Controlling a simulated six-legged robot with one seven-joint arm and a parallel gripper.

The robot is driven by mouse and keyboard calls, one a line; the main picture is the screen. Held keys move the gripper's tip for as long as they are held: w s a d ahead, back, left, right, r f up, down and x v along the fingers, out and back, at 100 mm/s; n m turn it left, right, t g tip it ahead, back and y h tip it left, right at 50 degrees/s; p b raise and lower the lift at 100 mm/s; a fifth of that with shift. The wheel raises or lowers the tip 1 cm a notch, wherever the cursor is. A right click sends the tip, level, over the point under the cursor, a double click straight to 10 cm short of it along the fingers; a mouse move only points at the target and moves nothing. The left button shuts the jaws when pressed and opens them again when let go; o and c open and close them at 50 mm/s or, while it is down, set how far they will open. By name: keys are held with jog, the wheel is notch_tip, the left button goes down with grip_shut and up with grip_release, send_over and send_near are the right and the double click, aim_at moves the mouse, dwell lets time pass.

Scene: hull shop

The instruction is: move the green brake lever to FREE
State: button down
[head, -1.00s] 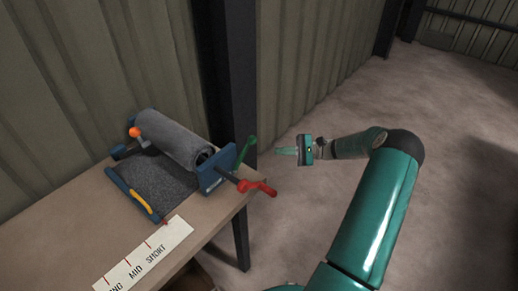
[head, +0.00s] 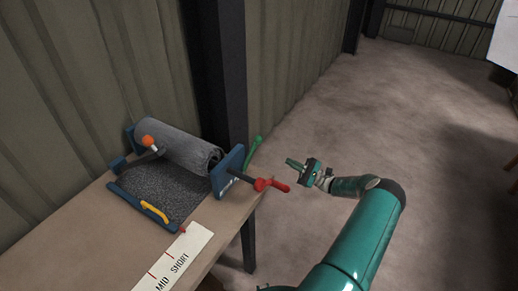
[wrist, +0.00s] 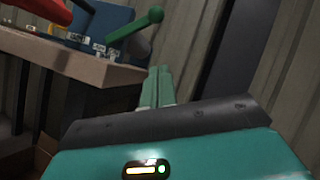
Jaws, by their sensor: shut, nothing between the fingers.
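The green brake lever (head: 253,148) sticks up from the far right side of the blue end plate of a roll stand (head: 226,172). In the wrist view the lever (wrist: 137,30) leans up to the right and ends in a round knob. Small white labels (wrist: 104,47) show on the blue plate beside it, too small to read. My gripper (head: 292,163) is shut and empty, to the right of the lever and apart from it.
A red crank (head: 272,185) juts from the end plate toward my gripper. A grey roll (head: 178,145), an orange-knobbed arm (head: 148,141) and a yellow handle (head: 155,211) are on the stand. A marked strip (head: 187,250) lies on the bench (head: 222,228). A dark post (head: 232,80) stands behind.

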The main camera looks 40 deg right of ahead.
aim_at(252, 154)
jog(key=s+r+x, duration=0.2)
jog(key=x, duration=1)
jog(key=shift+w+a+r, duration=0.2)
jog(key=shift+a+r, duration=0.05)
jog(key=shift+a, duration=0.15)
jog(key=shift+r, duration=0.1)
dwell(0.3)
